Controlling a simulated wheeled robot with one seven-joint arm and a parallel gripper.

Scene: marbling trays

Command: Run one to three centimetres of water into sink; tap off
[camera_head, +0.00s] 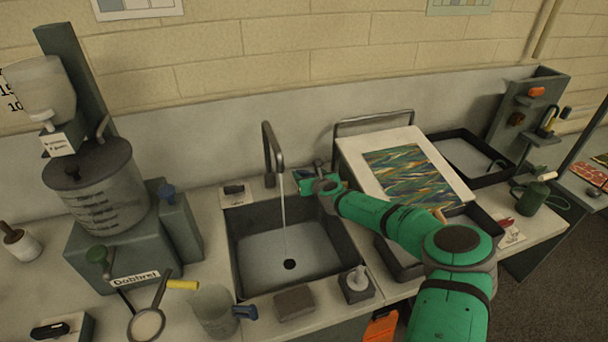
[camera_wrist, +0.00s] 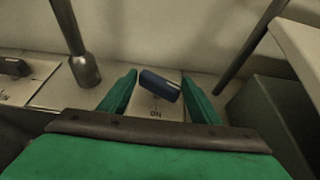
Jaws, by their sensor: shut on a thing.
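The sink (camera_head: 345,246) is a dark rectangular basin with a pale grey floor and a round dark drain (camera_head: 289,264). The tap (camera_head: 268,148) stands behind it, and a thin stream of water (camera_head: 284,215) runs from its spout into the basin. I cannot tell how deep any water is. My gripper (camera_head: 308,181) is at the sink's back right corner. In the wrist view, my gripper (camera_wrist: 159,92) has its green fingers on either side of a blue lever (camera_wrist: 160,84), shut on it. The lever sits tilted on a pale plate with an upside-down "ON" label.
A second switch plate (camera_head: 235,193) is left of the tap. A sponge (camera_head: 294,303) and a soap pump (camera_head: 357,283) stand at the sink's front edge, beside a clear jug (camera_head: 213,312). A marbled sheet on a board (camera_head: 398,150) leans at right.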

